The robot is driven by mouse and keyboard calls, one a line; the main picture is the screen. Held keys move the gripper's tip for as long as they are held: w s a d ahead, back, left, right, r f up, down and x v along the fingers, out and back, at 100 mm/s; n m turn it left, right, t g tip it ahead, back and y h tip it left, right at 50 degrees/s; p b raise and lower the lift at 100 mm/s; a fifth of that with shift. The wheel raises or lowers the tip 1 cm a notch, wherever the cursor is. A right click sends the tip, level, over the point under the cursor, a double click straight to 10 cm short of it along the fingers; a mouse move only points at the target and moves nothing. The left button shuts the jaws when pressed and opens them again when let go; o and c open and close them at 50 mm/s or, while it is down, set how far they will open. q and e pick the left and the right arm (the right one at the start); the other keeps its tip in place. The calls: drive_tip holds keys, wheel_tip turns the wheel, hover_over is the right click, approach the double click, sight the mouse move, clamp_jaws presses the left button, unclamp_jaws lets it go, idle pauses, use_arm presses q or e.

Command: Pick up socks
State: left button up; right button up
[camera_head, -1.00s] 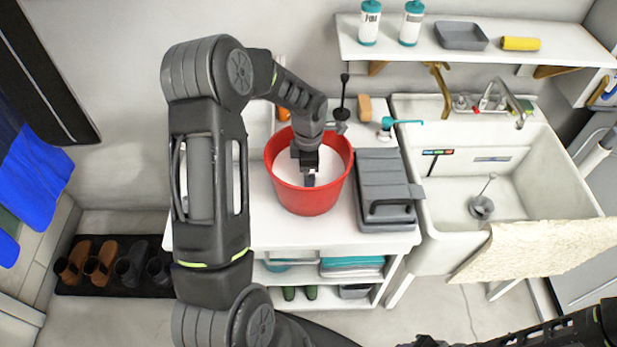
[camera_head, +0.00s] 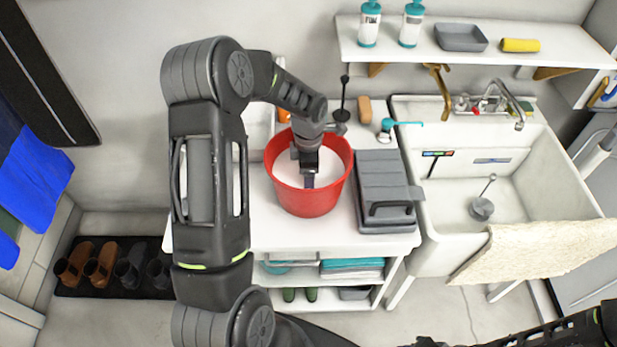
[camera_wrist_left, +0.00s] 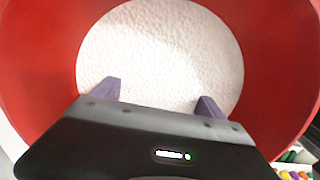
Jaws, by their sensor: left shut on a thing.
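A red bucket (camera_head: 310,203) stands on the white counter, filled with or lined by a white, bumpy material (camera_wrist_left: 165,50). My left gripper (camera_head: 309,182) reaches down inside the bucket. In the left wrist view its two purple fingers (camera_wrist_left: 160,94) stand apart against the white material, and their tips are hard to make out. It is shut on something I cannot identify. I can make out no clear sock in either view. Dark parts of my right arm show at the lower right of the head view, but its gripper is not in view.
A grey case (camera_head: 385,185) stands close to the right of the bucket. A white sink (camera_head: 545,195) with a beige cloth (camera_head: 535,250) over its edge is further right. A wall shelf (camera_head: 480,58) holds bottles. Shoes (camera_head: 100,265) stand on a floor mat at left.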

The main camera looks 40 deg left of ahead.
use_arm(q)
wheel_tip(320, 180, up, 10)
drive_tip(key=shift+f+b, duration=0.1)
drive_tip(key=shift+b, duration=0.9)
idle(1.0)
wheel_tip(320, 180, up, 8)
drive_tip(key=p, duration=0.3)
drive_tip(key=w+d+f+m+b, duration=0.1)
drive_tip(key=w+d+f+m, duration=0.1)
drive_tip(key=d+m, duration=0.6)
drive_tip(key=w+d+f+m+b, duration=0.2)
drive_tip(key=d+m, duration=0.7)
drive_tip(key=m, duration=0.8)
drive_tip(key=shift+f, duration=0.9)
